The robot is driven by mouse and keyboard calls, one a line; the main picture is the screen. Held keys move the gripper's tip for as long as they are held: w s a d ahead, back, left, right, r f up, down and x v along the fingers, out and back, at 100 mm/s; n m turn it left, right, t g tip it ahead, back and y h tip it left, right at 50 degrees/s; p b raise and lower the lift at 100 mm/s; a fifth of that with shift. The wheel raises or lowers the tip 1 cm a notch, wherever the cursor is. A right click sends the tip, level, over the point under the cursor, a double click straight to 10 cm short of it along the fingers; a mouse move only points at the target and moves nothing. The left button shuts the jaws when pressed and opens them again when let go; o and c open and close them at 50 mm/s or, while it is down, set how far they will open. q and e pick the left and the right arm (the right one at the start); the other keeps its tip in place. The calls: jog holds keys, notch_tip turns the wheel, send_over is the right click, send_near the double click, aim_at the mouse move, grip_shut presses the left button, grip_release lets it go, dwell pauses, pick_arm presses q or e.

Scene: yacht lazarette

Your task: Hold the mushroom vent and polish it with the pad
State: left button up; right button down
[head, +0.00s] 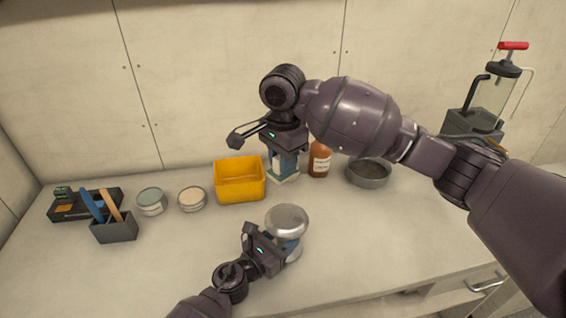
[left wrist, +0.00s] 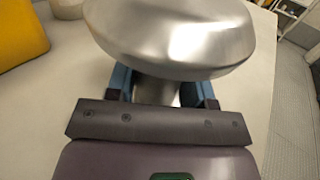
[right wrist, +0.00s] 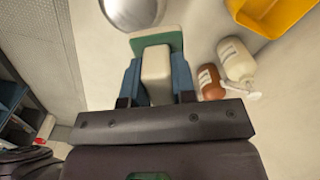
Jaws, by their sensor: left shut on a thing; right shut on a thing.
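The mushroom vent (head: 287,218) is a shiny metal dome on a narrower stem, upright over the front middle of the counter. It fills the top of the left wrist view (left wrist: 170,38). My left gripper (head: 285,244) is shut on its stem, below the dome; I cannot tell whether its base touches the counter. My right gripper (head: 283,162) is shut on the pad (right wrist: 156,70), a cream block with a green face (right wrist: 172,42) at its far end. The pad is behind the vent in the head view, apart from it, and mostly hidden there by the fingers.
A yellow bin (head: 240,181), a brown bottle (head: 319,160) and a grey bowl (head: 368,173) stand along the back. A white pump bottle (right wrist: 237,62) shows in the right wrist view. Two round tins (head: 151,201) and a tool holder (head: 114,229) are at left. The counter's right front is clear.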

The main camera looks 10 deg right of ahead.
pick_arm(q)
jog(key=o, duration=1.2)
jog(key=v, duration=1.2)
